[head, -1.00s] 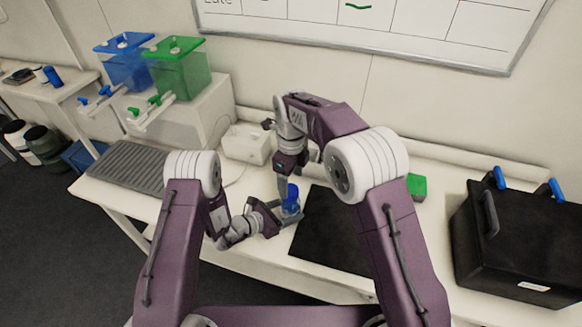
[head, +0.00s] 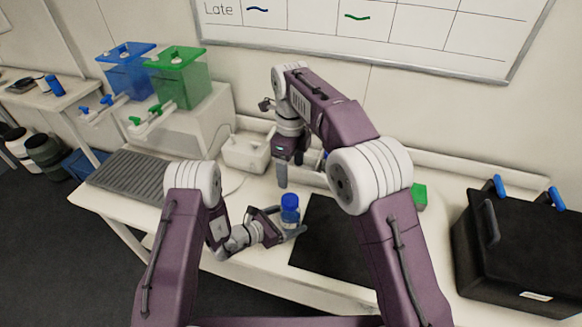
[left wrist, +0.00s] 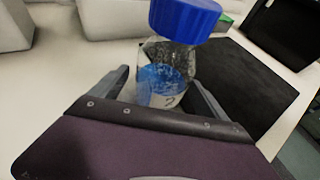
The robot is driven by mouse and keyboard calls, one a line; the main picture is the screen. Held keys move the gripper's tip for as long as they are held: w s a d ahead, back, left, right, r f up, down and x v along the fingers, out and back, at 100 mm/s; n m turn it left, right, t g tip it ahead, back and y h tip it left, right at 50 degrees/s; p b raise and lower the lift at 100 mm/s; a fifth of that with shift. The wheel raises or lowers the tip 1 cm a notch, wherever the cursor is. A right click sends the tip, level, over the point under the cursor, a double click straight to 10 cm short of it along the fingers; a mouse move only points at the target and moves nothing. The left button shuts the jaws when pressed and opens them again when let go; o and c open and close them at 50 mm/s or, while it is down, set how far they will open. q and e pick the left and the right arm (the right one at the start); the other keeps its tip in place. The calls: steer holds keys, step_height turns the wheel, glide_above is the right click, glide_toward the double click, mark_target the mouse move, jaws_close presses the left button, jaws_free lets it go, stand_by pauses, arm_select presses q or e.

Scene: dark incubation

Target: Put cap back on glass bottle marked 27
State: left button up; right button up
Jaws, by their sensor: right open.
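The glass bottle (head: 290,216) stands upright at the front of the white table, with blue contents low inside. A blue cap (head: 290,201) sits on its mouth. In the left wrist view the bottle (left wrist: 165,78) shows a white label with part of a mark; the full number is not readable. The cap (left wrist: 186,17) covers its top there. My left gripper (head: 292,231) is shut on the bottle, one finger at each side, below the cap. My right gripper (head: 282,182) is open and empty, pointing down behind and above the bottle.
A black mat (head: 325,245) lies right of the bottle. A white device (head: 245,153) stands behind, near the wall. Blue (head: 126,72) and green (head: 178,77) tanks stand at the left, a black case (head: 515,245) at the right.

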arm_select(q)
steer(key=b+v, duration=0.1)
steer(key=v, duration=0.7)
steer(key=shift+s+a+r, duration=0.3)
steer(key=shift+a, duration=0.05)
